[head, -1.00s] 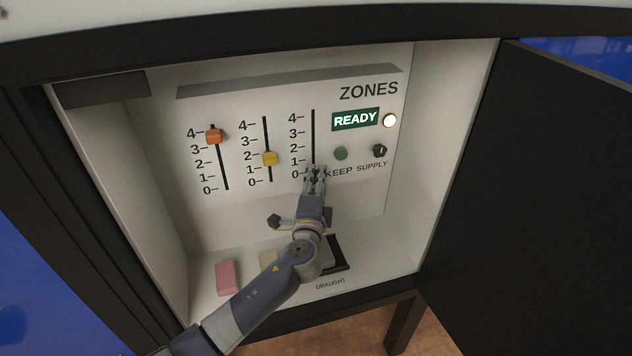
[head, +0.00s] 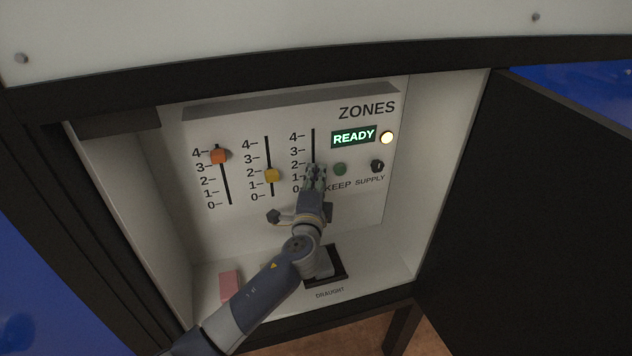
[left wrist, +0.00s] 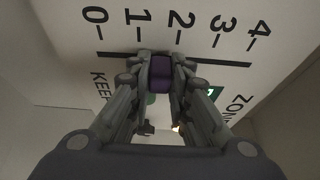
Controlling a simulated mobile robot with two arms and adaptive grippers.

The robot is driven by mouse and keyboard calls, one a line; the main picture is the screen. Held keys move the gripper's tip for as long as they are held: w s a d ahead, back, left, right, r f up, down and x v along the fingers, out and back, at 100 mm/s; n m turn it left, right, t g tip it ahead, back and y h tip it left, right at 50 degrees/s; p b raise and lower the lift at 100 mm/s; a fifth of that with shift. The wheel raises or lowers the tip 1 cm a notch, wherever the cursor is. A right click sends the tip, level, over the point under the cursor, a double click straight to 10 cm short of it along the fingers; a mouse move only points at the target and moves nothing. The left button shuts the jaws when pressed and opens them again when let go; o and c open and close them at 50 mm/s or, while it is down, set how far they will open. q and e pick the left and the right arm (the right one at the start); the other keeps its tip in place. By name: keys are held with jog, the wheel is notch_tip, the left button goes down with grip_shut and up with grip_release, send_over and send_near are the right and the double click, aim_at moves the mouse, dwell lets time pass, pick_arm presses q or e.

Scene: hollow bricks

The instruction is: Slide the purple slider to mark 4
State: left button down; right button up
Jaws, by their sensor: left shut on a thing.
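The purple slider (left wrist: 161,72) shows in the left wrist view, between my left gripper's fingertips. It sits on the dark slot (left wrist: 225,62) of the rightmost scale, roughly between marks 1 and 2. My left gripper (left wrist: 160,76) is shut on it from both sides. In the head view my left gripper (head: 316,172) covers the lower part of that slot (head: 313,143) and hides the slider. Mark 4 (head: 295,136) is at the slot's top end, and the slot above the gripper is clear. My right gripper is not in view.
An orange slider (head: 219,156) and a yellow slider (head: 272,175) sit on the slots to the left. A green button (head: 340,169), a black knob (head: 377,166) and a READY display (head: 353,137) are to the right. An open black door (head: 540,210) stands at right.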

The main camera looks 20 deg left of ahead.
pick_arm(q)
notch_tip(320, 180, up, 10)
jog(key=p, duration=0.6)
jog(key=shift+f, duration=0.25)
jog(key=shift+r, duration=0.35)
jog(key=c, duration=1.5)
grip_release()
jog(key=shift+r, duration=0.1)
jog(key=shift+f, duration=0.2)
jog(key=shift+s, duration=0.25)
jog(key=v, duration=1.1)
jog(key=shift+s+r, duration=0.1)
jog(key=shift+s, duration=0.15)
